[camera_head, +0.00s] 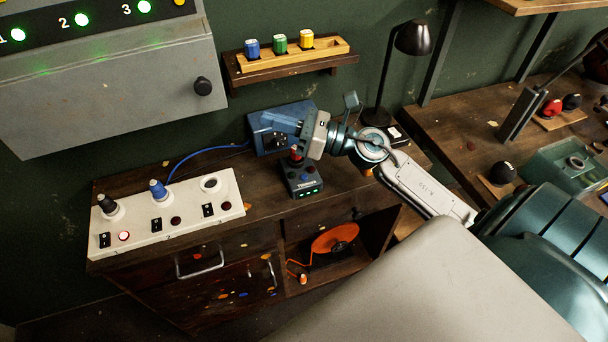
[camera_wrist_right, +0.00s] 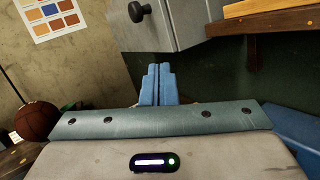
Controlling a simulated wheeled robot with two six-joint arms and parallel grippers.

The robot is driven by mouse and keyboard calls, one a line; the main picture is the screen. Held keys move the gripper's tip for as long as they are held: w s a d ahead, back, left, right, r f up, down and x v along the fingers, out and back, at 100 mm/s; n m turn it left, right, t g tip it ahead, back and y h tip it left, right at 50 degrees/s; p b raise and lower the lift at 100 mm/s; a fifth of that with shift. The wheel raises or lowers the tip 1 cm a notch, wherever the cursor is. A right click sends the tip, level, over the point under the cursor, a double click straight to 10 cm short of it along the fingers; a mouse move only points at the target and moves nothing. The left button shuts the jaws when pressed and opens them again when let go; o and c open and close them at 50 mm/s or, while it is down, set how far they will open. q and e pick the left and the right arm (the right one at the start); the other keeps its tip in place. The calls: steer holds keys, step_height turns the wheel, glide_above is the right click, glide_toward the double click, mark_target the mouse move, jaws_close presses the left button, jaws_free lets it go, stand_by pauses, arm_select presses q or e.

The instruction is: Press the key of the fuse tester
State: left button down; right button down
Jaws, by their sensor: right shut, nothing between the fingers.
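The fuse tester (camera_head: 303,183) is a small dark box on the wooden cabinet top, with a lettered front and several green lights. A red-topped piece (camera_head: 296,156) stands upright on its back left part. A small blue key or knob shows on its top, though it is too small to be sure which. My right gripper (camera_head: 262,118) reaches in from the right, pointing left, and appears higher than the tester and apart from it. Its blue fingers (camera_wrist_right: 156,85) are together and empty in the right wrist view. My left gripper is not in view.
A blue box (camera_head: 265,138) with a blue cable stands behind the tester, partly covered by my gripper. A white panel (camera_head: 225,205) with knobs and switches lies left. A shelf (camera_head: 290,65) with three colored fuses and a grey wall cabinet (camera_head: 120,95) hang above. A lamp (camera_head: 413,38) stands right.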

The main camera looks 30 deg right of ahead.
steer(key=s+d+f+n+g+h, duration=0.1)
steer(key=d+f+n+g+h, duration=0.5)
steer(key=n, duration=0.8)
step_height(320, 180, down, 2)
steer(key=d+g, duration=0.1)
steer(key=g, duration=0.2)
steer(key=shift+d+g, duration=0.3)
steer(key=shift+g, duration=0.1)
glide_above(304, 176)
steer(key=d, duration=0.1)
steer(key=f, duration=0.5)
steer(key=shift+s+f, duration=0.3)
steer(key=shift+f, duration=0.05)
step_height(304, 176, down, 2)
steer(key=shift+f+b, duration=0.1)
steer(key=shift+b, duration=1.05)
steer(key=shift+f+b, duration=0.45)
steer(key=shift+b, duration=0.1)
